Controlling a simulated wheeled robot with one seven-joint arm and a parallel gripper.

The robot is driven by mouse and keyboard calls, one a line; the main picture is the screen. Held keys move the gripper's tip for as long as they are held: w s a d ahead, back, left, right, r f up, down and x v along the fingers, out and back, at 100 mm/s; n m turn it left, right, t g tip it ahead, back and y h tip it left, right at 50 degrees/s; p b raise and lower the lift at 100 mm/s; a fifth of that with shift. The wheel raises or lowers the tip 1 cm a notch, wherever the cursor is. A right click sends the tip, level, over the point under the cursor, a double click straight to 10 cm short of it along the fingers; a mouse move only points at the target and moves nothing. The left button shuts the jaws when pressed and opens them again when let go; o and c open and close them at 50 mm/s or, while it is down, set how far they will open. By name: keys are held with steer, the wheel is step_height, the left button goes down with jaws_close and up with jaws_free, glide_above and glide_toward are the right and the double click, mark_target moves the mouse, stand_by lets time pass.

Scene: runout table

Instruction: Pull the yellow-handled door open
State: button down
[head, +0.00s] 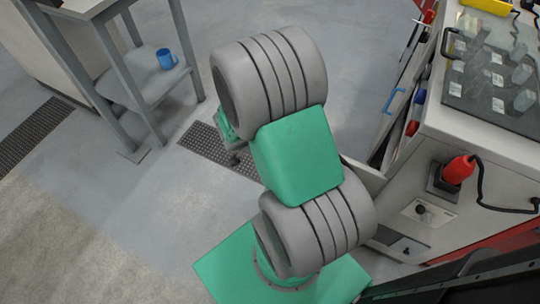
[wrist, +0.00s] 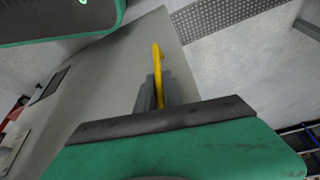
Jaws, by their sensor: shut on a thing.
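The yellow handle (wrist: 158,62) stands out from a plain grey door panel (wrist: 105,75) in the wrist view. My gripper (wrist: 158,92) is shut on the handle, with its grey fingers on both sides of the bar. The handle's upper end shows past the fingers. In the head view my arm hides the handle and the fingertips. A pale panel (head: 363,176) juts out from the cabinet front beside my arm there. I cannot tell from this how far the door stands open.
A grey side table (head: 145,80) with a blue mug (head: 167,59) stands at upper left. Open floor and a drain grate (head: 215,148) lie between.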

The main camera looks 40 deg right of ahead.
steer(key=c, duration=1.5)
jaws_free()
steer(key=p+v, duration=0.2)
steer(key=v, duration=0.6)
steer(key=a+r+n+y+p, duration=0.1)
steer(key=a+r+n+p, duration=0.4)
steer(key=r, duration=0.6)
steer(key=a+r+n+t+y+p, duration=0.1)
steer(key=a+r+n+p, duration=0.4)
steer(key=r, duration=0.7)
steer(key=a+r+n+t+y+p, duration=0.1)
steer(key=a+r+n+p, duration=0.4)
steer(key=r, duration=0.6)
steer(key=shift+w+a+r+n+y+p, duration=0.25)
steer(key=shift+w+n+y+p, duration=0.15)
steer(key=shift+n+y+p, duration=0.4)
